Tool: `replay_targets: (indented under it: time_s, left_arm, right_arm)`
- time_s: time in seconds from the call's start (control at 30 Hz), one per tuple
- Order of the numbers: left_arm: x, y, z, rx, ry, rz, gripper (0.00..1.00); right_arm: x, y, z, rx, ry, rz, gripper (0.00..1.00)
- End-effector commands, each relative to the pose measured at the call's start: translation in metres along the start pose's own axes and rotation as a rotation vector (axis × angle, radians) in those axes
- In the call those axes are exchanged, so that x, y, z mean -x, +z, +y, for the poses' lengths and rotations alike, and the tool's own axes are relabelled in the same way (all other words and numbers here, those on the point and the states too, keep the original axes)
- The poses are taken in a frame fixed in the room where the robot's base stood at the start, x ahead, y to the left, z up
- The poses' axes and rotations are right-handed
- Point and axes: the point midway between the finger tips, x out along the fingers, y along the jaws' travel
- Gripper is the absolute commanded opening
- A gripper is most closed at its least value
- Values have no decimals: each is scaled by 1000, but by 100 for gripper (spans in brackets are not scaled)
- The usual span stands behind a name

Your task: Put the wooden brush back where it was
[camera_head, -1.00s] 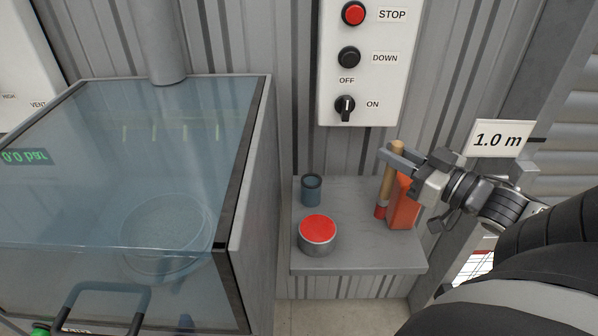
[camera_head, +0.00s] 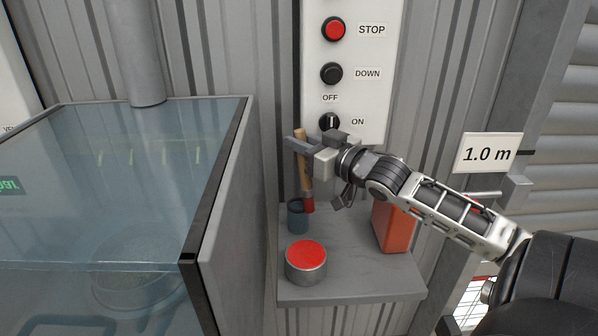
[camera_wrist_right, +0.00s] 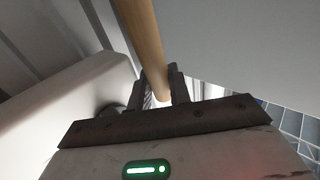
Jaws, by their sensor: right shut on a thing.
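The wooden brush (camera_head: 305,182) has a light wooden handle and a red lower end. My right gripper (camera_head: 299,146) is shut on the handle near its top and holds it nearly upright. In the right wrist view, the handle (camera_wrist_right: 143,35) passes between the two fingers (camera_wrist_right: 160,88). The brush's red end is just right of the small blue-grey cup (camera_head: 297,216) on the shelf, overlapping its rim in the picture. I cannot tell whether the brush touches the cup. My left gripper is not in view.
The grey shelf (camera_head: 350,275) also holds a round tin with a red top (camera_head: 306,262) in front and an orange block (camera_head: 391,228) at the right. A glass-topped cabinet (camera_head: 215,200) stands to the left. A switch panel (camera_head: 352,95) hangs on the wall above.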

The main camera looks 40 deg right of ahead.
Motion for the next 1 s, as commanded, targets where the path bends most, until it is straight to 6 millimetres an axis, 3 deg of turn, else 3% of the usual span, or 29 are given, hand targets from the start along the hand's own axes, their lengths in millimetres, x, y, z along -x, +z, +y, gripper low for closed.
replay_targets:
  time_s: [0.27, 0.5, 0.8, 0.83, 0.9, 1.0]
  left_arm:
    - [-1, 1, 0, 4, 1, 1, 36]
    - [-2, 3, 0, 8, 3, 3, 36]
    - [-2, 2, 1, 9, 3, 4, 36]
    - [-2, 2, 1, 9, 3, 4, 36]
    - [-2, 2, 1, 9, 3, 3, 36]
    - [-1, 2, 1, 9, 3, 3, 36]
  right_arm:
    - [-3, 24, -1, -2, -2, 4, 0]
    - [-2, 62, -1, -4, -1, 4, 0]
    - [-6, 71, -2, -1, -3, 2, 0]
    - [-5, 71, -2, -2, -3, 1, 21]
    - [-5, 71, -2, -2, -3, 1, 41]
    - [-5, 70, -2, -2, -3, 2, 41]
